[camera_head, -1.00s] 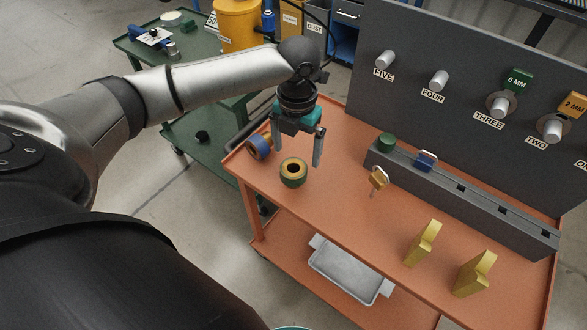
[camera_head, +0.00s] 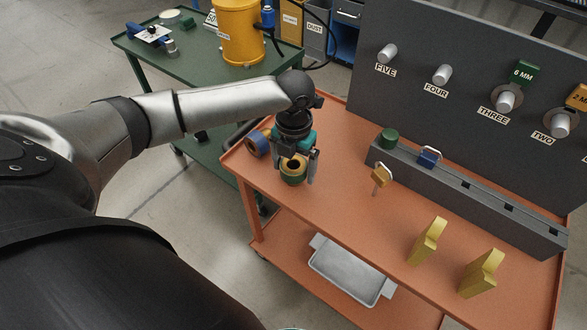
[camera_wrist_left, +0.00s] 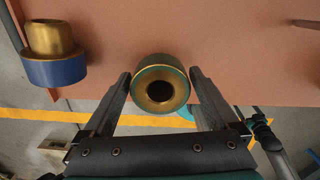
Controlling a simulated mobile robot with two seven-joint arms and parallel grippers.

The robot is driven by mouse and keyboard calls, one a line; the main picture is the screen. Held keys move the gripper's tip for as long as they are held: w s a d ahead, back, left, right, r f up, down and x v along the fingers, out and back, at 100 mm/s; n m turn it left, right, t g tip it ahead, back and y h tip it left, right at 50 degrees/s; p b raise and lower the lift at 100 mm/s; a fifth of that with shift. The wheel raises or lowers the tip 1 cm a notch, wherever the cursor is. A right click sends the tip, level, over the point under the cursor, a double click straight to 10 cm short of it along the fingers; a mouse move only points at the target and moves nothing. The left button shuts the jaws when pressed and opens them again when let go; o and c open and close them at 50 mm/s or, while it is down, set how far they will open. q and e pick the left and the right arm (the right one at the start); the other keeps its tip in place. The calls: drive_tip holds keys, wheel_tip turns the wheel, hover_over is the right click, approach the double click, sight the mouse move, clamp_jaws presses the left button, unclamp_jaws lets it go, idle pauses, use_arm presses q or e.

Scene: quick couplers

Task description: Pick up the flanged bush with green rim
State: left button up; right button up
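The flanged bush with green rim (camera_head: 293,177) stands on the orange cart top near its left end, with a brassy upper part around a dark bore. In the left wrist view the bush (camera_wrist_left: 160,84) sits between the two fingers. My left gripper (camera_head: 296,174) is lowered over it, one finger on each side. The fingers (camera_wrist_left: 160,88) look spread, with narrow gaps to the bush, so it is open. The palm hides part of the bush in the head view. My right gripper is not in view.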

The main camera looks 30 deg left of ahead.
use_arm(q)
drive_tip(key=c, duration=1.3)
drive_tip(key=shift+r, duration=0.1)
drive_tip(key=shift+c, duration=0.2)
